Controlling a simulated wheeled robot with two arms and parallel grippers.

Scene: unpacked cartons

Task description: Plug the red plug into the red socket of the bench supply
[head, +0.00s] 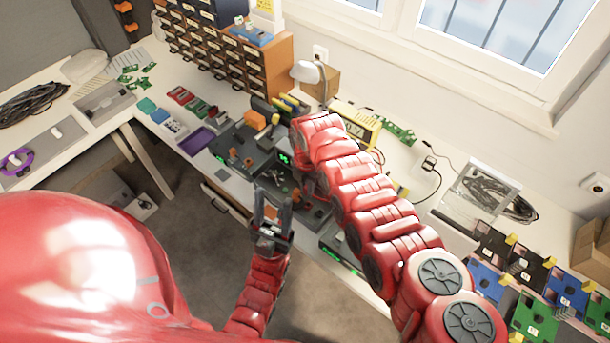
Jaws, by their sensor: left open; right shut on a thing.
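My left gripper (270,214) is open and empty, its two fingers pointing up the picture, in front of the bench edge. My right arm reaches across the bench from the lower right. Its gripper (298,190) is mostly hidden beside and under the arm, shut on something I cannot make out. Dark bench instruments stand here; one (240,143) shows a small green display at its right. Another low instrument (338,256) with green lights is right of my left gripper. I cannot clearly make out the red plug or the red socket.
A wooden drawer cabinet (262,72) stands at the back. An orange block (255,120) and a purple tray (196,141) are left of my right arm. A yellow-black device (358,122) is behind the arm.

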